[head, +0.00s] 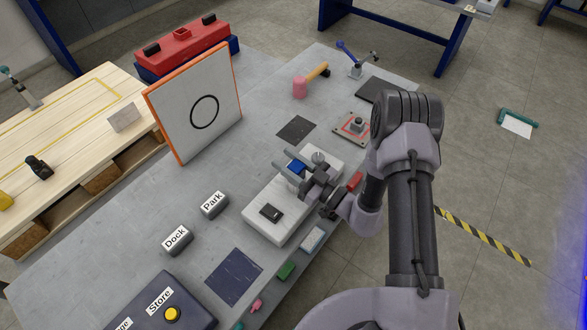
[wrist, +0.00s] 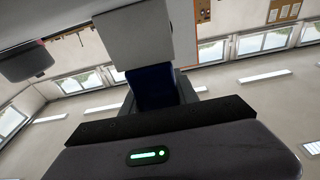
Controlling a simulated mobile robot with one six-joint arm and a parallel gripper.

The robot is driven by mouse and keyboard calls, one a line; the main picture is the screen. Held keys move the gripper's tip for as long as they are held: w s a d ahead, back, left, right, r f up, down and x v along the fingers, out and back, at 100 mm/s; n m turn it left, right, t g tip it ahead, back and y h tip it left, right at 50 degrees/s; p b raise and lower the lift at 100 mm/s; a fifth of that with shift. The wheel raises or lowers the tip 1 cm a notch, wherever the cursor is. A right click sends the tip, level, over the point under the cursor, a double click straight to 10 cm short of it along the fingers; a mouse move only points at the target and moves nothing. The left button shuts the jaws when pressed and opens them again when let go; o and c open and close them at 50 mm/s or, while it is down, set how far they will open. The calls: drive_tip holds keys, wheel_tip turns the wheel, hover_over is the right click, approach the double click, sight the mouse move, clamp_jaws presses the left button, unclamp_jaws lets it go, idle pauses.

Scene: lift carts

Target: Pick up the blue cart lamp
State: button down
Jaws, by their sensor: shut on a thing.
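The blue cart lamp (head: 296,167) shows as a small blue block at the far part of a pale grey panel (head: 254,219) on the table. My gripper (head: 288,164) reaches over the panel from the right, its two grey fingers on either side of the blue block. It is shut on the lamp. In the wrist view the dark blue body (wrist: 152,88) sits in front of the palm, with a pale block (wrist: 132,36) beyond it. The fingers hide much of the lamp. I cannot tell whether it is clear of the panel.
A black switch (head: 271,212) and a round grey knob (head: 319,158) are on the panel close to my gripper. An upright orange-edged board with a circle (head: 198,105) stands to the left. Dock (head: 177,239) and Park (head: 214,203) blocks lie nearer. Table space between board and panel is clear.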

drive_tip(key=shift+r, duration=0.1)
drive_tip(key=shift+r+p, duration=0.35)
drive_tip(key=s+d+r+p, duration=0.4)
drive_tip(key=s+d, duration=0.5)
drive_tip(key=d, duration=0.4)
drive_tip(key=shift+s, duration=0.3)
drive_tip(key=shift+a, duration=0.1)
wheel_tip(320, 180, up, 3)
drive_tip(key=p, duration=0.3)
